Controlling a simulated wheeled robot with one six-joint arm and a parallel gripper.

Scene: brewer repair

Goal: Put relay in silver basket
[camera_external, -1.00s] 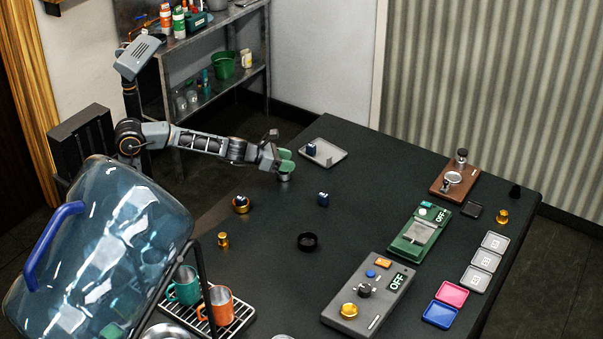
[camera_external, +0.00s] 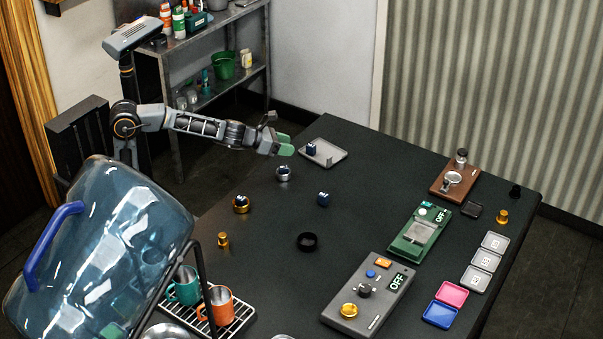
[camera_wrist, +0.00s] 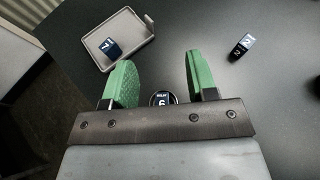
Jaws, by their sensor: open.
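The silver basket (camera_external: 283,174) stands on the dark table below my gripper (camera_external: 285,144). In the wrist view the basket's rim (camera_wrist: 153,100) shows between the finger bases, partly hidden by the gripper body. A dark piece with a white label, which seems to read relay (camera_wrist: 162,100), sits inside it. My gripper's green fingers (camera_wrist: 160,62) are apart and empty, raised above the table.
A grey tray (camera_external: 329,158) holds a dark blue cube (camera_external: 311,149). Another blue cube (camera_external: 323,199) stands on the table. A gold basket (camera_external: 241,209) and a black ring (camera_external: 307,242) are nearby. A green scale (camera_external: 417,232) stands to the right.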

